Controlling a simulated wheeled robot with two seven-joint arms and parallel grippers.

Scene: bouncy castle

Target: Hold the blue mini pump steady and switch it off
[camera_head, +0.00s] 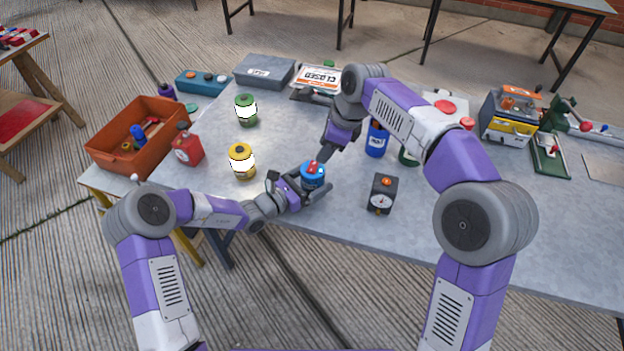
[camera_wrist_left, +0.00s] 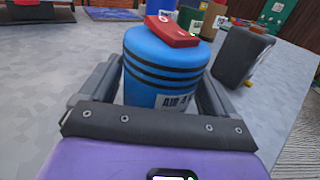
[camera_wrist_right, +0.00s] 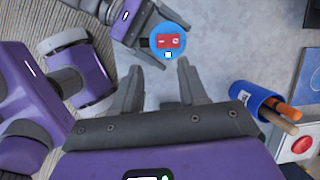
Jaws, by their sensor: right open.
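The blue mini pump (camera_head: 312,180) is an upright blue cylinder with dark bands, standing near the table's front edge. A red rocker switch sits on its top. My left gripper (camera_head: 306,190) has its fingers on both sides of the pump, seemingly closed against it; the left wrist view shows the pump (camera_wrist_left: 163,75) between them, with the red switch (camera_wrist_left: 172,31) tilted. My right gripper (camera_head: 325,157) points down just behind and above the pump, open and empty. In the right wrist view the red switch (camera_wrist_right: 168,41) lies just beyond the right fingertips (camera_wrist_right: 160,72).
A black box with a dial (camera_head: 381,195) stands right of the pump. A blue container (camera_head: 376,140) stands behind. A yellow canister (camera_head: 242,162), green canister (camera_head: 246,110) and red can (camera_head: 187,148) stand left, near an orange crate (camera_head: 113,155). The table (camera_head: 290,222) is bare between them.

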